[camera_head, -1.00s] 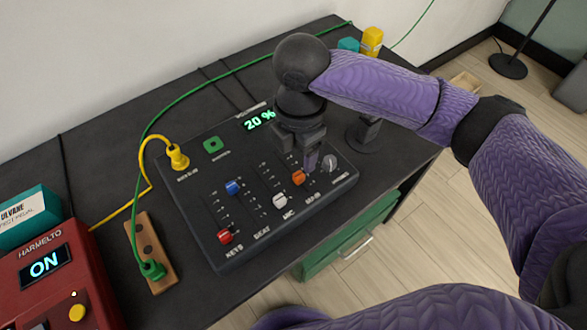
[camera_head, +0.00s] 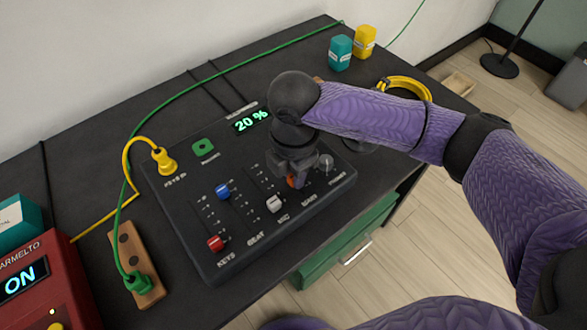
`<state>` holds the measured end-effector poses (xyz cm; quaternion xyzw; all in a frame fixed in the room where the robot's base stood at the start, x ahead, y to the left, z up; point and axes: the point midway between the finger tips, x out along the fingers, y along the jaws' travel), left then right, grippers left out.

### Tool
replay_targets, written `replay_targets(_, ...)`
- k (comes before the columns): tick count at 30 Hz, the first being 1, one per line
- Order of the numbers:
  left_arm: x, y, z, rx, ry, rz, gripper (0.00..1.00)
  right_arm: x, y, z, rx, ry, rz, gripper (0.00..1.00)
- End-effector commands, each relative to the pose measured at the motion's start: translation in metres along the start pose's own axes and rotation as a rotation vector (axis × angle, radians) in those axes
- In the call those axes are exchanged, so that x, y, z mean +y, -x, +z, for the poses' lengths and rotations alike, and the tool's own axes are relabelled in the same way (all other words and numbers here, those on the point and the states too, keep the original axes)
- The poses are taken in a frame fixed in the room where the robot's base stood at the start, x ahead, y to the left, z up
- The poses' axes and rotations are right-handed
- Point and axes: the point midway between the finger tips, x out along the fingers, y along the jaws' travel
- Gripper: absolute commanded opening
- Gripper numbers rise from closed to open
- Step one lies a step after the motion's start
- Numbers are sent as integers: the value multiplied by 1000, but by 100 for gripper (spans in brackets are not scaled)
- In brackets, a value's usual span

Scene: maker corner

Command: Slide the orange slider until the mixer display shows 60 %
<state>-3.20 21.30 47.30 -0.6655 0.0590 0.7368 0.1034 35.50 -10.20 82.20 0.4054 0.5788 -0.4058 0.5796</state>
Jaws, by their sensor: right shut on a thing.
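The dark mixer (camera_head: 215,265) lies on the black desk. Its display (camera_head: 251,121) reads 20 %. That gripper points down from above, shut on the orange slider. A white slider (camera_head: 273,203), a blue slider (camera_head: 222,191) and a red slider (camera_head: 215,243) sit in the other tracks. My left gripper is not in view.
A yellow plug (camera_head: 165,160) and a green button (camera_head: 203,147) are at the mixer's left. A red ON device (camera_head: 45,270) and a wooden strip (camera_head: 127,245) stand further left. Teal (camera_head: 340,52) and yellow boxes (camera_head: 364,42) stand behind.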

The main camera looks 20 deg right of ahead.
Motion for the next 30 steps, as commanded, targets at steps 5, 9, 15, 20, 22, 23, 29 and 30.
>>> replay_targets(5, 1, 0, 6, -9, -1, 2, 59, 0, 0, 0, 0, 0, 0, 0)
replay_targets(9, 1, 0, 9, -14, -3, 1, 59, 0, 0, 0, 1, 0, 0, 0)
replay_targets(15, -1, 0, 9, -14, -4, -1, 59, 0, 0, 0, 1, 0, 0, 0)
replay_targets(20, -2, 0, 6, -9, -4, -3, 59, 0, 0, 0, 1, 0, 0, 0)
replay_targets(22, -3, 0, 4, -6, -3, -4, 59, 0, 0, 0, 1, 0, 0, 0)
replay_targets(23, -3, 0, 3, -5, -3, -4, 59, 0, 0, 0, 1, 0, 0, 0)
replay_targets(29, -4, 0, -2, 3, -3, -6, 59, 0, 0, 0, 1, 0, 0, 0)
replay_targets(30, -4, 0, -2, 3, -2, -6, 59, 0, 0, 0, 1, 0, 0, 0)
